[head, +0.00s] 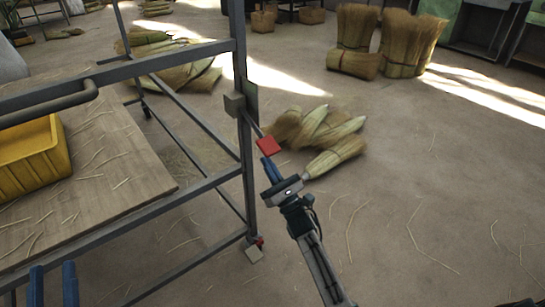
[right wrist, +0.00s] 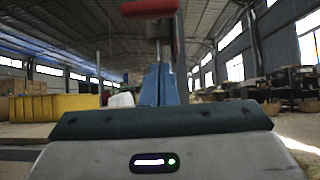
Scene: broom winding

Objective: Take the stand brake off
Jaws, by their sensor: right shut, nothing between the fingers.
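The stand (head: 238,60) is a dark grey metal frame at the left of the head view. A rod comes out of a block (head: 234,104) on its upright and ends in a red paddle (head: 268,145), apparently the brake lever. The red paddle also shows at the top of the right wrist view (right wrist: 150,8). My right gripper (head: 269,165) is shut and empty, its blue fingertips just below the paddle; I cannot tell whether they touch it. It also shows in the right wrist view (right wrist: 158,85). My left gripper (head: 54,285) is open and empty at the lower left.
A yellow crate (head: 32,158) sits on the stand's wooden board (head: 125,165). A small red part (head: 259,241) is at the upright's foot. Broom heads (head: 325,130) lie on the floor behind my right gripper. The floor at right is mostly clear.

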